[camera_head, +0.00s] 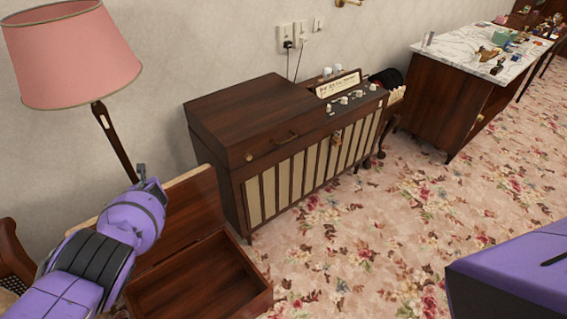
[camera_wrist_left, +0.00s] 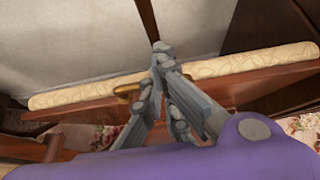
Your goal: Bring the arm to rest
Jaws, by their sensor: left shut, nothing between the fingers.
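My left arm (camera_head: 100,255), purple with dark bands, comes in from the left in the head view, over an open wooden chest (camera_head: 232,262). The gripper's fingers are not clear there. In the left wrist view my left gripper (camera_wrist_left: 161,52) has its grey fingers together at the tips, empty. It is in front of a raised wooden lid with a cream padded edge (camera_wrist_left: 75,95). A brass handle (camera_wrist_left: 128,89) shows beside and behind the fingers; whether they touch it I cannot tell. My right gripper is not in view.
A pink-shaded lamp (camera_head: 70,55) stands at the left. A dark wooden radio cabinet (camera_head: 290,150) stands right of the chest, by the wall. A marble-topped counter (camera_head: 470,60) holds small items at the upper right. Flowered carpet (camera_head: 370,230) is clear in the middle.

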